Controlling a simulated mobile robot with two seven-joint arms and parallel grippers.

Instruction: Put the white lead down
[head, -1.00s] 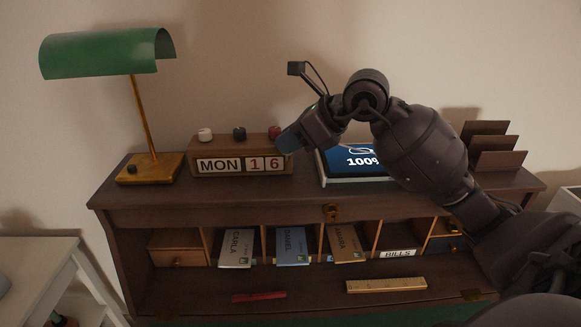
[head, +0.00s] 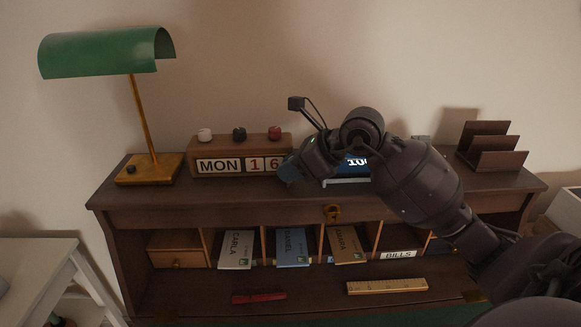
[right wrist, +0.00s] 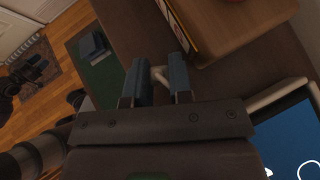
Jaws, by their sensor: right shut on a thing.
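My right gripper (head: 287,172) is at the right end of the calendar block, low over the desk top in the head view. In the right wrist view its two fingers (right wrist: 155,80) are shut on a small white piece, the white lead (right wrist: 158,75). Only a short bit of the lead shows between the fingertips; the rest is hidden. In the head view I cannot make out the lead.
The wooden calendar (head: 240,164) reading MON 16 stands close to the gripper. A screen in a white frame (head: 345,182) lies to the right, partly behind my arm. A green lamp (head: 152,169) stands left, a letter rack (head: 492,160) right. Pigeonholes hold booklets (head: 292,248) below.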

